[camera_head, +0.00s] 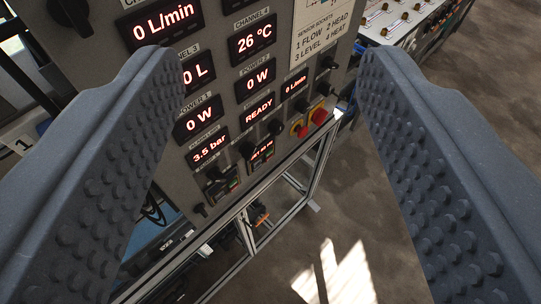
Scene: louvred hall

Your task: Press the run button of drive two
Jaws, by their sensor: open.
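A grey control panel (222,150) stands ahead, tilted in the view, with several lit red displays. Low on it sit two small dark drive units, one at the left (221,187) and one further right (260,153) with a small lit readout. Their labels and buttons are too small to read, so I cannot tell which is drive two or where its run button is. My gripper (270,62) is open and empty. Its left finger overlaps the left part of the panel; its right finger is over the floor and a bench.
A red mushroom knob (319,117) and a smaller red knob on yellow (301,131) are at the panel's lower right. Black plugs stick out nearby. A metal frame (285,185) supports the panel. Another bench (415,22) stands behind at right. The floor (340,215) is clear.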

